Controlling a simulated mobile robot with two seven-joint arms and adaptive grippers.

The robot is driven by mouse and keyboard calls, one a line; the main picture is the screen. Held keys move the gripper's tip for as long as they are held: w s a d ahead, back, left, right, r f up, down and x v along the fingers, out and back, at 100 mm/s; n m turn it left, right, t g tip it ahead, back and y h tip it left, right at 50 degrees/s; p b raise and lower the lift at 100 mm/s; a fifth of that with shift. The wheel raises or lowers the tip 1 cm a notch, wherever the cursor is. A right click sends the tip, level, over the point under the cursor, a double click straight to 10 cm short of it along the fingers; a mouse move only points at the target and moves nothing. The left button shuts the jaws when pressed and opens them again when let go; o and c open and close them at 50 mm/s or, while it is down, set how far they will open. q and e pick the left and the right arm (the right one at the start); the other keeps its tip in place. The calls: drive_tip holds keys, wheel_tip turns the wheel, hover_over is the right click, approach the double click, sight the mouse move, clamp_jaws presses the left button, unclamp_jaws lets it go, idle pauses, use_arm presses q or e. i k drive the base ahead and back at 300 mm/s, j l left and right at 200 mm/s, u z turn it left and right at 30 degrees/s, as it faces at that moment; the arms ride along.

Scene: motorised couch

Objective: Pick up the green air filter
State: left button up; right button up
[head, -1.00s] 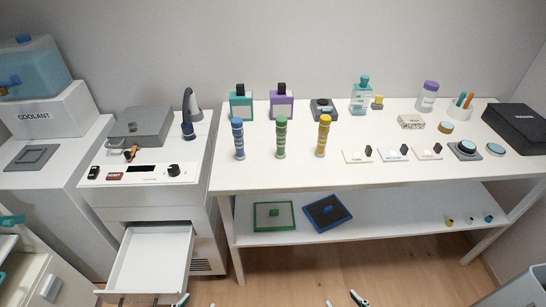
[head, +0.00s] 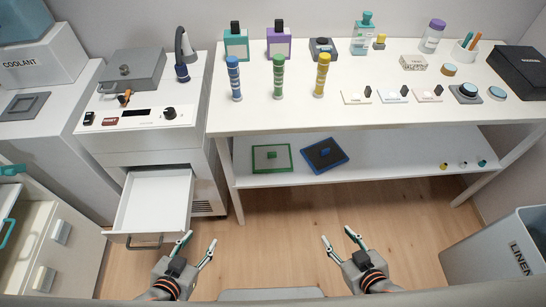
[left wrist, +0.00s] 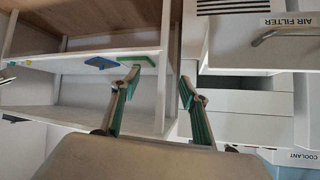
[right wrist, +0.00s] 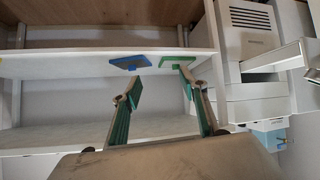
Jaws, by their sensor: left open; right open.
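The green air filter (head: 271,147) is a flat square with a green frame, a dark grey face and a small green grip block. It lies on the lower shelf of the white table, left of a blue-framed filter (head: 325,154). In the right wrist view the green filter (right wrist: 177,61) shows small at the shelf edge, ahead of the fingers. It also shows in the left wrist view (left wrist: 138,61). My left gripper (head: 197,247) is open and empty, in front of the open drawer. My right gripper (head: 340,240) is open and empty, in front of the shelf, below it in the picture.
An open white drawer (head: 154,202) juts out left of the shelf. The white table (head: 400,117) above the shelf carries bottles and several small items. A linen bin (head: 495,250) stands at the right. The wooden floor (head: 270,240) before the shelf is clear.

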sight(274, 158)
drive_tip(key=i+l+u, duration=0.2)
drive_tip(key=l+u, duration=0.15)
drive_tip(key=l, duration=0.85)
drive_tip(key=l+u, duration=0.4)
drive_tip(key=l, duration=0.85)
